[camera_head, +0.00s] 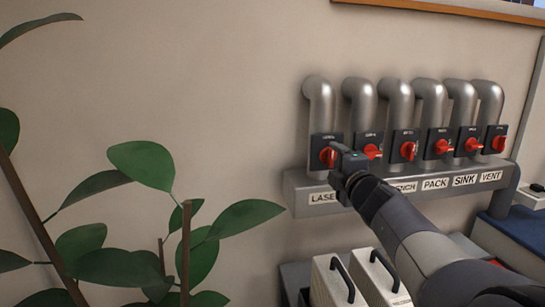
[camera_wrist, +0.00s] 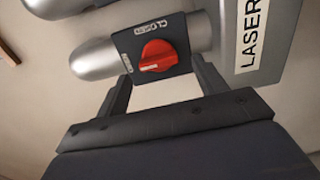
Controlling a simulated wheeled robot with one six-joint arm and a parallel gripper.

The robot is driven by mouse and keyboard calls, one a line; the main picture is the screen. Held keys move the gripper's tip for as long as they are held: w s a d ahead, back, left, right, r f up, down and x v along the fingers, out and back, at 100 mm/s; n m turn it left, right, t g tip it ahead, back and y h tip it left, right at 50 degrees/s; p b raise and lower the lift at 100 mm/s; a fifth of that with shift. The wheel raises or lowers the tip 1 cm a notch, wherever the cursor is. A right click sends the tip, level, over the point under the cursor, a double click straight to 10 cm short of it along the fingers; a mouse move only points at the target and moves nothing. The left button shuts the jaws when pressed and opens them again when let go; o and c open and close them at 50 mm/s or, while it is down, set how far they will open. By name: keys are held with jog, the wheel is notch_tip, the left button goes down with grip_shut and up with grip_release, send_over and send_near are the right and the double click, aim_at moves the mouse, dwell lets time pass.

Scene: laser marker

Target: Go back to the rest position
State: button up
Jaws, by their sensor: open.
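My gripper (camera_head: 338,158) is in front of the leftmost valve of a pipe row, above the LASER label (camera_head: 323,198). In the wrist view my gripper (camera_wrist: 165,85) is open, its two fingers either side of a red knob (camera_wrist: 158,55). The knob sits on a dark plate marked CLOSED, and nothing is seen held. I cannot tell whether the fingers touch the knob. In the head view the red LASER knob (camera_head: 327,156) is partly covered by my gripper.
Several more red-knobbed valves (camera_head: 408,150) stand to the right on a grey manifold (camera_head: 297,192). Pale boxes with black handles (camera_head: 333,284) stand below. A leafy plant (camera_head: 142,163) fills the left. A blue surface (camera_head: 515,232) is at the right. The wall between plant and pipes is clear.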

jog(key=shift+w+a, duration=0.2)
jog(key=shift+w, duration=0.85)
